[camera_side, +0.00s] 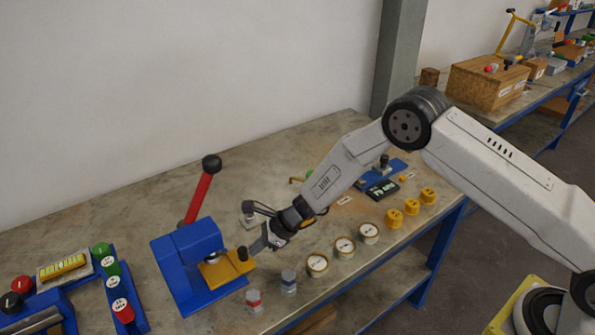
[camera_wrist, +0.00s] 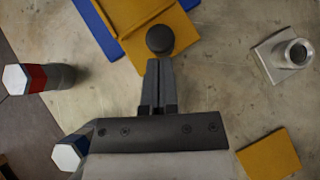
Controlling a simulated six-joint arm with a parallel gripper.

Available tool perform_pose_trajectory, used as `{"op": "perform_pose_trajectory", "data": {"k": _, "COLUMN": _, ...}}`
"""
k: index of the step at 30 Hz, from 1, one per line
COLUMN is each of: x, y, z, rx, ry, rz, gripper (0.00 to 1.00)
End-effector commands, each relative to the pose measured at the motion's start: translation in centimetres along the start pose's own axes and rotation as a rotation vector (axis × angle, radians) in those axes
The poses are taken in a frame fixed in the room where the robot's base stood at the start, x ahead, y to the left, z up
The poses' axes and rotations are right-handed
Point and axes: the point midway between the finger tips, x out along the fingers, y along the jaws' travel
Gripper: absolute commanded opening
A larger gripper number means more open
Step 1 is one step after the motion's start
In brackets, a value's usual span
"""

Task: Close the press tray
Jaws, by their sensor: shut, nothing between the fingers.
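The blue press (camera_side: 186,262) stands on the workbench at the lower left in the side view, with a red lever (camera_side: 198,196) topped by a black knob. Its yellow tray (camera_side: 224,272) sticks out of the press towards my gripper. The tray (camera_wrist: 165,30) also shows at the top of the wrist view, with a dark round knob (camera_wrist: 160,39) on its near edge. My gripper (camera_side: 257,247) is shut and empty. In the wrist view its fingertips (camera_wrist: 160,64) are right at the knob; I cannot tell whether they touch it.
Two vessels with hexagonal tops, one red-banded (camera_wrist: 36,77) and one blue-banded (camera_wrist: 70,150), stand left of my gripper in the wrist view. A grey flanged fitting (camera_wrist: 290,54) and a yellow plate (camera_wrist: 268,154) lie to the right. Round gauges (camera_side: 344,247) stand along the bench's front.

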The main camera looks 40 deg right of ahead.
Motion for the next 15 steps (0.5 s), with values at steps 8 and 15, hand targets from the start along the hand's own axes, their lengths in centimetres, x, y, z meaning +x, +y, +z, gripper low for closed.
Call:
{"op": "perform_pose_trajectory", "data": {"k": 8, "x": 0.83, "y": 0.67, "z": 0.81, "rx": 0.001, "ry": -0.001, "rz": 0.002, "gripper": 0.00}}
{"op": "perform_pose_trajectory", "data": {"k": 15, "x": 0.88, "y": 0.73, "z": 0.90, "rx": -0.001, "ry": -0.004, "rz": 0.004, "gripper": 0.00}}
